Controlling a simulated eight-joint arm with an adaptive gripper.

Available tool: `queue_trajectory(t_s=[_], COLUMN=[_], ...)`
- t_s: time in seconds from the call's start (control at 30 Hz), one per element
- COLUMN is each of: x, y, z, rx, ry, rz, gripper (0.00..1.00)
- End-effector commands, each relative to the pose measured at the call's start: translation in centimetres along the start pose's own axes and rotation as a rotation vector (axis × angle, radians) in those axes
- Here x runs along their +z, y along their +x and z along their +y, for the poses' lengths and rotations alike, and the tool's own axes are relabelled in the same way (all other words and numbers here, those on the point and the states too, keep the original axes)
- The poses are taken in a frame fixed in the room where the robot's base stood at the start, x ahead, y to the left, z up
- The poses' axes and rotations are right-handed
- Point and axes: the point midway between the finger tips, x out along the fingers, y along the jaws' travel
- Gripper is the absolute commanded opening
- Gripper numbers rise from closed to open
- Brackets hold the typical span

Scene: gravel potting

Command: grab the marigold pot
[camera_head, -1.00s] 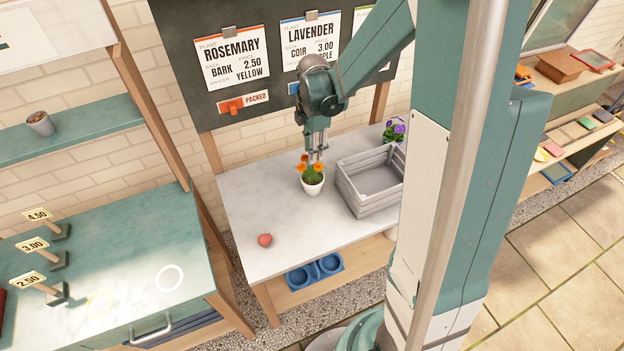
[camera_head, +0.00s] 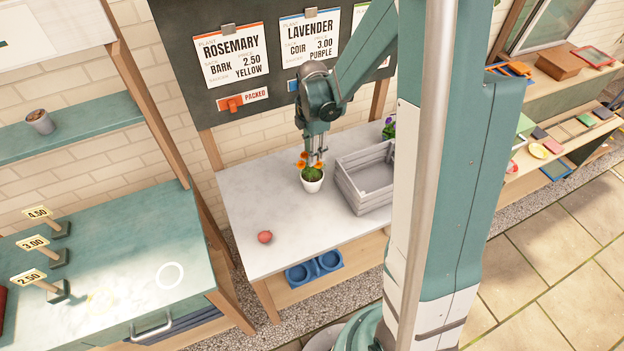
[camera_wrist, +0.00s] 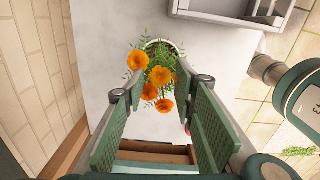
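The marigold pot (camera_head: 312,184) is a small white pot with orange flowers and green leaves, standing upright on the pale marble table (camera_head: 250,205). My gripper (camera_head: 314,160) is directly above it, pointing down, with its fingertips at the height of the flowers. In the wrist view the two green finger pads of my gripper (camera_wrist: 165,115) are wide apart, with orange blooms (camera_wrist: 160,76) showing between and just beyond them. The white pot's rim (camera_wrist: 160,42) shows beyond the fingertips, and most of the pot is hidden by the leaves.
A grey slatted crate (camera_head: 365,185) stands close to the right of the pot. A purple-flowered plant (camera_head: 389,129) is behind it. A small red object (camera_head: 265,237) lies at the front left. The table left of the pot is clear. Blue containers (camera_head: 315,269) sit below.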

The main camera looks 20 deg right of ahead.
Motion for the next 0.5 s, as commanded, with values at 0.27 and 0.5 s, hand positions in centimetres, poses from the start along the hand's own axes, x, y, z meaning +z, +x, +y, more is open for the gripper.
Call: queue_trajectory(t_s=[0.27, 0.5], x=[-0.02, -0.03], y=[0.22, 0.48], z=[-0.04, -0.03], rx=[0.000, 0.000], ry=[0.000, 0.000], rz=[0.000, 0.000], gripper=[0.28, 0.28])
